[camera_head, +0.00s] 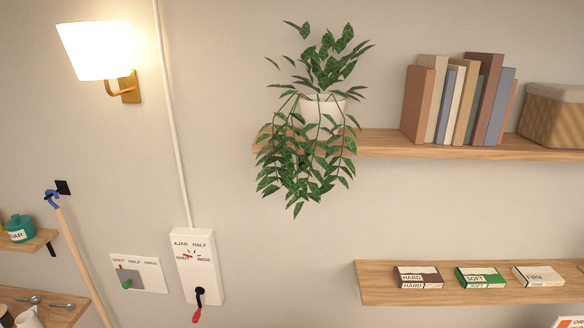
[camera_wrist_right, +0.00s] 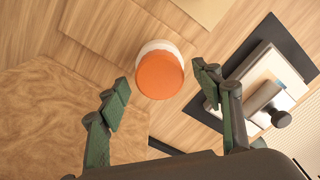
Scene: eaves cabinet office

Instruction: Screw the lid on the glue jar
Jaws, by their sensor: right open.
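In the right wrist view, a round object with an orange top (camera_wrist_right: 160,75) and a white rim or body stands on a wooden surface. It may be the glue jar or its lid; I cannot tell which, or whether the two are together. My right gripper (camera_wrist_right: 161,76) is open. Its two dark green fingers point towards the orange object, one to each side, and do not visibly grip it. My left gripper shows in neither view. The head view shows no glue jar or lid.
Right of the orange object, a device with a grey cylinder and dark knob (camera_wrist_right: 265,98) sits on a dark mat (camera_wrist_right: 292,45). A brown patterned surface (camera_wrist_right: 50,115) lies at left. The head view shows a wall with shelves (camera_head: 440,150), a plant (camera_head: 305,150) and a lamp (camera_head: 95,50).

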